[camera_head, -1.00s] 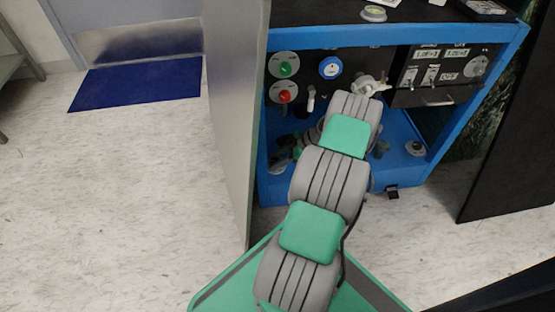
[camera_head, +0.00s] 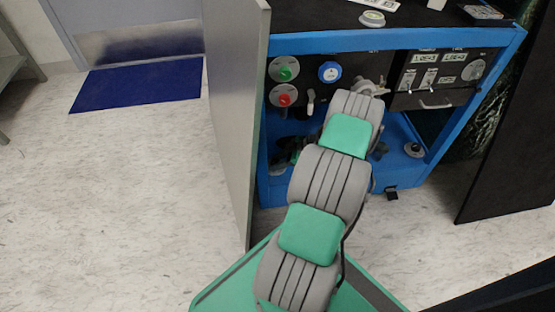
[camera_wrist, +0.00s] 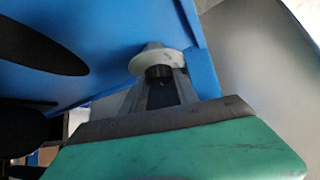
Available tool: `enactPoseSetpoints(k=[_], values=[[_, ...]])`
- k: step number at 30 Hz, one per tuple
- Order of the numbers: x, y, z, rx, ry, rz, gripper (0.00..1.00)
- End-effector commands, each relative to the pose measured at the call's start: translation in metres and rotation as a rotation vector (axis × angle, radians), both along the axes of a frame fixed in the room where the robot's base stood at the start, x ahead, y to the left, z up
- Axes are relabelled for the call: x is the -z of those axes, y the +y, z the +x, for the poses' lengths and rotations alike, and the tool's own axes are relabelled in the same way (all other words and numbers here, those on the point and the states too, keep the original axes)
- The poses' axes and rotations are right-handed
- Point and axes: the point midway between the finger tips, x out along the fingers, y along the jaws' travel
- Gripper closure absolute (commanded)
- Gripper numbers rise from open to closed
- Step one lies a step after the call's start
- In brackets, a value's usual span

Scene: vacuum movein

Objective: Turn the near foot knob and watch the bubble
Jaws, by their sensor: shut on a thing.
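A round level vial (camera_head: 372,18) lies on the black top of the blue-framed unit (camera_head: 300,45) in the head view. Its bubble is too small to make out. In the wrist view my gripper (camera_wrist: 160,92) is shut on the foot knob, around its dark neck. A pale disc of the foot knob (camera_wrist: 152,63) shows just beyond the fingertips, against the blue frame. Another foot knob (camera_head: 414,150) sits at the lower right.
A grey upright panel (camera_head: 233,120) stands close left of the unit. A black panel (camera_head: 510,140) stands at the right. The front panel carries a green button (camera_head: 286,69), a red button (camera_head: 284,96) and a blue dial (camera_head: 330,71).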

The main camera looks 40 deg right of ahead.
Motion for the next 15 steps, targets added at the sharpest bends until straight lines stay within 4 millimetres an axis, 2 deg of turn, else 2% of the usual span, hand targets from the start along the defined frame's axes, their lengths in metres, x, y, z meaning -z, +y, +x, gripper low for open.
enactPoseSetpoints(k=[1, 15], values=[[-0.0045, 0.0005, -0.001, 0.033, 0.002, 0.001, 1.0], [-0.0039, 0.005, -0.0023, 0.457, 0.002, 0.001, 1.0]])
